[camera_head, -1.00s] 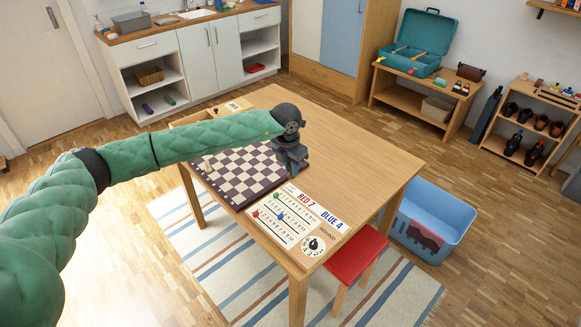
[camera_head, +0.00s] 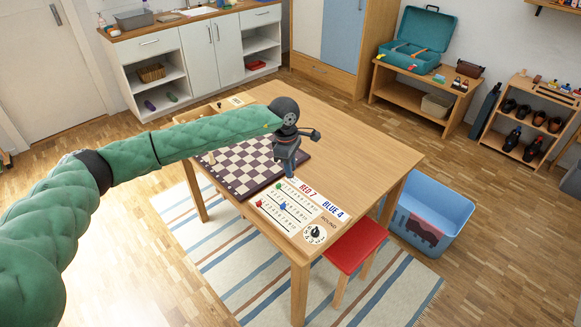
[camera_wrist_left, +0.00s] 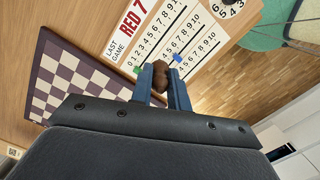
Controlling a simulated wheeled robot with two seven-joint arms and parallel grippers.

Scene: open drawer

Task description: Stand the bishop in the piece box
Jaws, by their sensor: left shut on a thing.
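My left gripper (camera_head: 289,172) hangs over the table, between the chessboard's right edge and the score card. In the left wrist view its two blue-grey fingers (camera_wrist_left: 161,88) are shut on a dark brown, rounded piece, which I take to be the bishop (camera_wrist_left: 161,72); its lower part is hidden. A shallow wooden box (camera_head: 205,113), perhaps the piece box, shows in part at the table's far left corner, behind my green arm. A small dark piece (camera_head: 219,104) shows by it. My right gripper is out of view.
The chessboard (camera_head: 243,186) lies left of the gripper with a pale piece (camera_head: 211,157) on it. The score card (camera_head: 300,212) lies at the near side. The table's right half (camera_head: 360,150) is clear. A red stool (camera_head: 356,245) and blue tub (camera_head: 430,222) stand nearby.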

